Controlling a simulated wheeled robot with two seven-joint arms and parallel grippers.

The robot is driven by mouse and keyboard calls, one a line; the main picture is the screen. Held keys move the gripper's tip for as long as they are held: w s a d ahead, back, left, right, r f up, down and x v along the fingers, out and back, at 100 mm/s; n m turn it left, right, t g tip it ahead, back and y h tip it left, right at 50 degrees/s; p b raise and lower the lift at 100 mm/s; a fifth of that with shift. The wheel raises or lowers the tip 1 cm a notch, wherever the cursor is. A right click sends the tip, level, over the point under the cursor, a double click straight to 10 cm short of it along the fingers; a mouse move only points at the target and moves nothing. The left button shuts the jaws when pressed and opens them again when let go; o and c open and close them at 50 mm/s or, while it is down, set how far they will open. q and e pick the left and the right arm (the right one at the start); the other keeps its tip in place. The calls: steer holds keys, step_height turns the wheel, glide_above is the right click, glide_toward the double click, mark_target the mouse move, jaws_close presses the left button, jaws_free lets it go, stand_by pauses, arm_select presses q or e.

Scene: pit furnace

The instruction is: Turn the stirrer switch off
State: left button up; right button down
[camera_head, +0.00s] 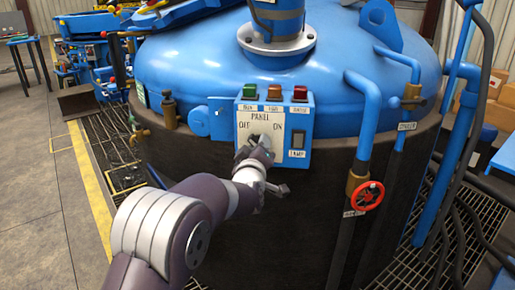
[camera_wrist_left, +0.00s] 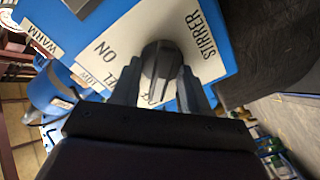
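The stirrer switch (camera_wrist_left: 162,62) is a dark round knob on a white plate (camera_wrist_left: 118,45) marked STIRRER and ON. In the head view this plate is on the blue control box (camera_head: 304,105), with PANEL above, OFF at left and ON at right. My left gripper (camera_head: 256,146) is right at the switch and hides most of it there. In the left wrist view its two fingers (camera_wrist_left: 158,82) stand on either side of the knob. I cannot tell whether they press on it or which way it points. My right gripper is not in view.
Green (camera_head: 250,91), orange (camera_head: 275,92) and red (camera_head: 300,93) lamps top the box. A dark lamp switch (camera_head: 298,139) is right of the plate. The box is on a large blue vessel (camera_head: 200,65). Blue pipes and a red valve wheel (camera_head: 368,196) stand at right.

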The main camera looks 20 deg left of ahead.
arm_select(q)
steer(key=s+d+p, duration=0.1)
steer(key=s, duration=1.1)
steer(key=shift+s+d+p, duration=0.3)
steer(key=shift+d+p, duration=0.05)
steer(key=shift+d, duration=0.05)
